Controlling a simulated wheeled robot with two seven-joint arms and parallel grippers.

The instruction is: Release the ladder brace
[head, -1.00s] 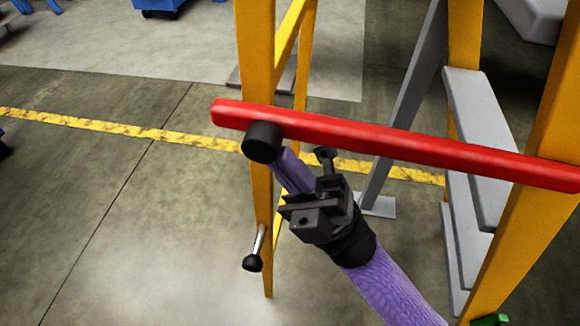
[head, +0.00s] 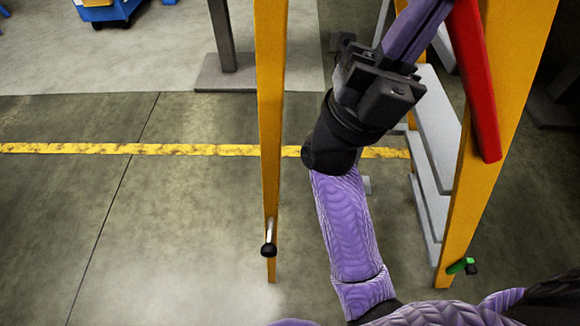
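The ladder brace, a red bar (head: 474,85), stands steeply along the right yellow post (head: 505,130). Its lower end is beside that post, and its upper end runs out of the top of the head view. My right gripper (head: 415,25) points up, just left of the bar. Its purple fingers lie close together, but their tips are cut off by the top edge. Whether they grip the bar's black knob is hidden. My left gripper is not in view.
The left yellow post (head: 270,110) carries a black-knobbed pin (head: 268,245) low down. A green-ended piece (head: 461,266) is at the right post's foot. Grey panels (head: 437,150) stand between the posts. Open floor with a yellow line (head: 120,148) lies left.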

